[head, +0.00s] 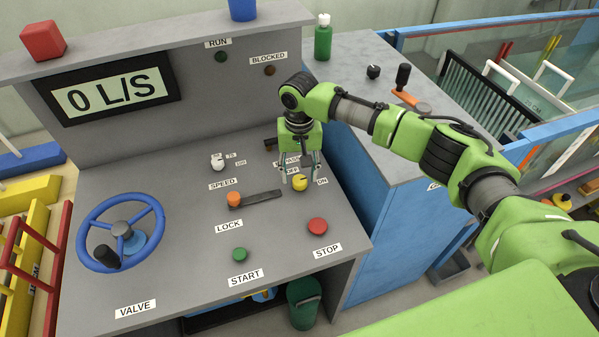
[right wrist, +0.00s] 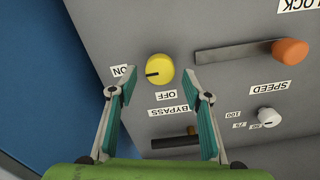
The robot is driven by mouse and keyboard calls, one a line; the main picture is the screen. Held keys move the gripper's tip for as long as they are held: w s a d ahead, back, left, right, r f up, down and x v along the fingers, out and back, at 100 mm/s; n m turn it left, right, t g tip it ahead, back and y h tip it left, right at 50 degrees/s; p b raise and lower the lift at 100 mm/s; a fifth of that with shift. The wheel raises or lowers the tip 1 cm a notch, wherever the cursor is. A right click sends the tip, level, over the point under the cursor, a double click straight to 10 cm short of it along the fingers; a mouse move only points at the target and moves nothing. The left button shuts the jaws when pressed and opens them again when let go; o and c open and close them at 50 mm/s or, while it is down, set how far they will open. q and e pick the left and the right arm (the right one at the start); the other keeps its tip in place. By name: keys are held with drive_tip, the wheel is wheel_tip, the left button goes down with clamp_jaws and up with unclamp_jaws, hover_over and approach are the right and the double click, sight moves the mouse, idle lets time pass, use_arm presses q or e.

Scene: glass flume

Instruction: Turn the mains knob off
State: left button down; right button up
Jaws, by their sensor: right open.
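The yellow knob (head: 300,183) sits on the grey sloped panel near its right edge, with an ON label to its right in the head view. The knob (right wrist: 160,69) shows a dark pointer line towards the ON label (right wrist: 122,71) in the right wrist view; the OFF label (right wrist: 166,96) is beside it. No mains label is readable in either view. My right gripper (head: 300,173) is open above the knob, its fingers on either side of it in the picture. Whether they touch it I cannot tell. My left gripper is not in view.
The lock lever with an orange end (head: 233,199), the white speed knob (head: 217,162), the red stop button (head: 317,225) and the green start button (head: 239,255) are nearby. The bypass slot (right wrist: 175,142) is close to the gripper. A blue valve wheel (head: 121,232) stands left.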

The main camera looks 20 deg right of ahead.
drive_tip(key=shift+f, duration=0.6)
drive_tip(key=c, duration=1.1)
